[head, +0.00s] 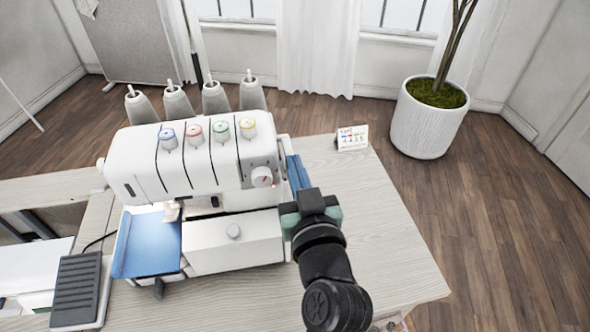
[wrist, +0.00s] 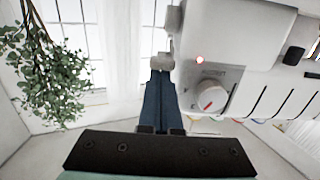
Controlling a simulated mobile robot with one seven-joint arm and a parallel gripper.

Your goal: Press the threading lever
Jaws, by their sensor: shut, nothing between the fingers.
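The white overlock sewing machine (head: 190,180) stands on the pale wooden table, with colored dials on top and a round dial (head: 262,176) at its right front. This dial also shows in the wrist view (wrist: 209,96). My gripper (head: 293,160) is at the machine's right side, its blue fingers shut together and empty, pointing toward the back. In the wrist view the fingertips (wrist: 160,74) are close to a small pale part (wrist: 163,62) on the machine's side. I cannot tell whether they touch it or whether it is the threading lever.
Several thread cones (head: 215,97) stand behind the machine. A small card (head: 352,137) stands at the table's back edge. A black foot pedal (head: 77,290) lies at the left. A potted plant (head: 428,125) stands beyond the table, whose right part (head: 385,225) is clear.

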